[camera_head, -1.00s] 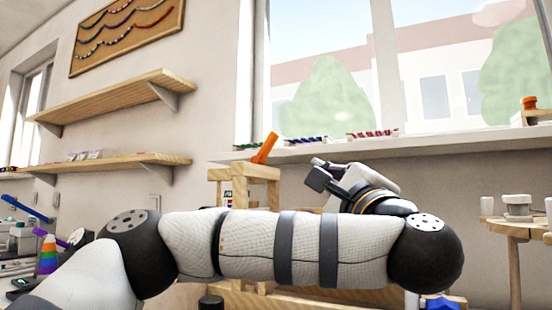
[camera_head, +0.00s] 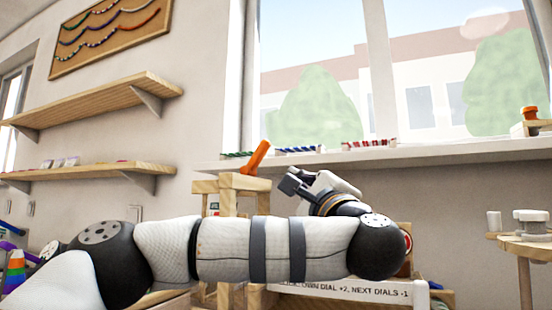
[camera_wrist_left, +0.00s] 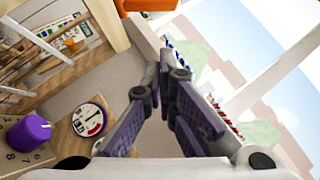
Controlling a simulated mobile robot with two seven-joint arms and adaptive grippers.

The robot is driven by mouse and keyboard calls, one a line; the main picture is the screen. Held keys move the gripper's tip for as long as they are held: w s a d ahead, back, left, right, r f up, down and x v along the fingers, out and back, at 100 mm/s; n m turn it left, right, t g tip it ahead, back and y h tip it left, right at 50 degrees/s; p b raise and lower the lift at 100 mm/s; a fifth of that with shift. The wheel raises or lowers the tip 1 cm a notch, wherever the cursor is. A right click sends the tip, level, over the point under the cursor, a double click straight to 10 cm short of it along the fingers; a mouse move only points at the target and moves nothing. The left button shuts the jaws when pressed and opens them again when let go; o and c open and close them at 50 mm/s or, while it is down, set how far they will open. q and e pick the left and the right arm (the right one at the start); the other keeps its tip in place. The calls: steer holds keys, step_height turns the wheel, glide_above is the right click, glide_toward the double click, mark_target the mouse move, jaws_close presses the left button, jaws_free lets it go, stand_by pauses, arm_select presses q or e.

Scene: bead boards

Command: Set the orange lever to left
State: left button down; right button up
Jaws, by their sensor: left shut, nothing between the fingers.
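The orange lever (camera_head: 256,158) stands on top of a wooden post frame (camera_head: 244,182), its upper end leaning to the right in the head view. An orange piece, likely the lever, shows at the top edge of the wrist view (camera_wrist_left: 150,5), mostly cut off. My left gripper (camera_head: 288,183) is just right of the lever and slightly lower, apart from it. In the wrist view its dark fingers (camera_wrist_left: 164,85) are shut and empty. My right gripper is not in view.
The window sill (camera_head: 400,155) with bead strands runs behind the gripper. A white sign with dial text (camera_head: 350,291) is below my forearm. The wrist view shows a purple knob (camera_wrist_left: 30,132) and a round gauge (camera_wrist_left: 90,120). A small round table (camera_head: 525,246) stands right.

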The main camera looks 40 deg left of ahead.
mark_target(257, 159)
arm_select(q)
steer(key=w+a+r+p, duration=0.2)
steer(key=a+r, duration=0.2)
steer(key=a, duration=0.3)
steer(key=shift+r, duration=0.25)
steer(key=shift+w+a, duration=0.1)
steer(key=shift+w, duration=0.05)
